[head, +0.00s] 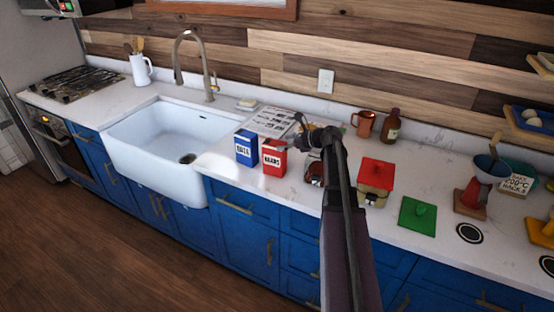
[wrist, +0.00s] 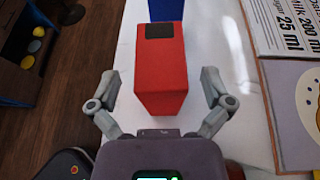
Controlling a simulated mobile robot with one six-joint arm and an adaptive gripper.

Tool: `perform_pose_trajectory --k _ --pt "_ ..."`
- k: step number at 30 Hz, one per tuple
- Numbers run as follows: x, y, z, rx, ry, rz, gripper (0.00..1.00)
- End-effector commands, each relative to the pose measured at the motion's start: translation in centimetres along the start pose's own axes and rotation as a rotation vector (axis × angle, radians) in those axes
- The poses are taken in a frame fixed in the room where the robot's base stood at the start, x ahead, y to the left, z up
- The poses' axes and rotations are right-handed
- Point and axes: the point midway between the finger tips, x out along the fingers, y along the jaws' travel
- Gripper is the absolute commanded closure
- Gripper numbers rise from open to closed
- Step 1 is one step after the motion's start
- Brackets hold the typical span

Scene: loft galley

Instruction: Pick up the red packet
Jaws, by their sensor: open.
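The red packet (head: 273,158) stands upright on the white counter (head: 330,192), just right of the blue packet. In the wrist view the red packet (wrist: 161,75) is seen from above, with a dark patch on its top. My gripper (wrist: 160,88) is open and empty. Its fingers lie on either side of the packet's near part in that view, with a visible gap on both sides. I cannot tell how far the fingertips are down along it. In the head view my gripper (head: 303,140) is beside the packet's upper right, and my arm comes up from below.
The blue packet (head: 245,148) stands close to the red one; it also shows in the wrist view (wrist: 166,10). A printed sheet (head: 274,121) lies behind. The sink (head: 165,145) is left.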

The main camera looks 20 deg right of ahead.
Motion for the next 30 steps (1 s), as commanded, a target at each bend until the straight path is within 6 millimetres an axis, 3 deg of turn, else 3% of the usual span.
perform_pose_trajectory --k 10,29,30 --pt "3.7 -0.1 -0.1 -0.001 0.0 0.0 0.0" --pt "3.9 -0.1 0.0 0.0 0.0 -0.002 0.0" --pt "3.9 -0.1 0.0 0.0 0.0 -0.002 0.09"
